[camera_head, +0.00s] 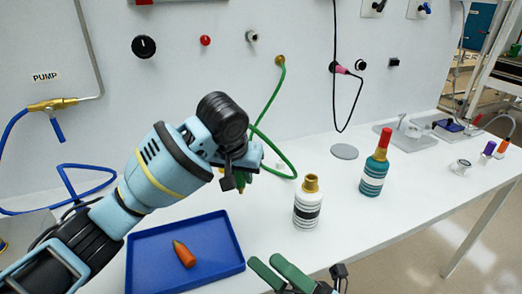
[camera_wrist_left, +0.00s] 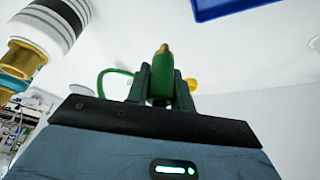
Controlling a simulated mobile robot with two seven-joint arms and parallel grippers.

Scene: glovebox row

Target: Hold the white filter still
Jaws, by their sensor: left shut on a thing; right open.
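The white filter (camera_head: 308,211), a white cylinder with black bands and a gold neck, stands upright on the white bench. It also shows at the upper left of the left wrist view (camera_wrist_left: 58,22). My left gripper (camera_head: 240,181) is left of the filter and above the bench, apart from it. It is shut on a green hose fitting with a brass tip (camera_wrist_left: 162,66). My right gripper (camera_head: 284,272) has green fingers, is open and empty, and is in front of the filter, lower left of it in the head view. I see no contact with the filter.
A teal bottle with a red top (camera_head: 374,174) stands right of the filter. A blue tray (camera_head: 140,257) holds an orange, carrot-shaped thing (camera_head: 183,253). The green hose (camera_head: 273,112) runs from the wall panel. A grey disc (camera_head: 344,151) lies behind the bottles.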

